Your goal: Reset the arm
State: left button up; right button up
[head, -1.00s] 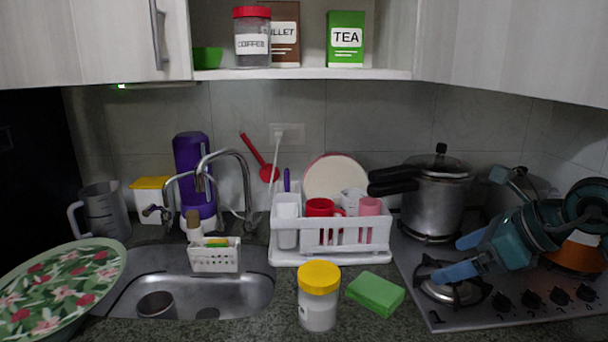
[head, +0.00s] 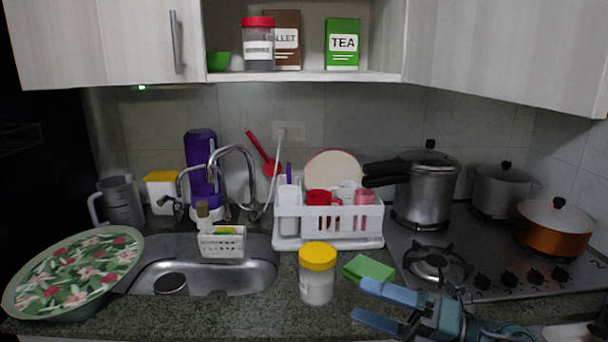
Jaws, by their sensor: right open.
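My right gripper (head: 368,305) is at the lower right in the head view, over the front edge of the counter. Its two blue fingers point left and are apart, with nothing between them. A jar with a yellow lid (head: 317,272) stands upright on the counter to the left of the fingertips, apart from them. A green sponge (head: 369,268) lies just behind the fingers. My left gripper does not show.
The stove (head: 490,290) with an orange pot (head: 553,228) and a pressure cooker (head: 425,188) is at the right. A white dish rack (head: 330,243) stands behind the jar. The sink (head: 235,277) and a floral plate (head: 75,265) are at the left. An open shelf (head: 300,76) is above.

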jog(key=s+d+f+m+t+h+p, duration=0.1)
jog(key=s+d+f+m+t+h, duration=0.1)
jog(key=f+m+t+h, duration=0.8)
jog(key=s+d+f+m+g+h, duration=0.1)
jog(key=d+f+m+h, duration=0.15)
jog(key=f+m, duration=0.9)
jog(key=s+f+m+g+h, duration=0.2)
jog(key=s+f+m+g, duration=0.3)
jog(key=s+m, duration=0.6)
notch_tip(320, 180, down, 3)
jog(key=shift+s+a+r+m+g, duration=0.2)
jog(key=shift+s+m+g, duration=0.15)
jog(key=shift+m, duration=0.2)
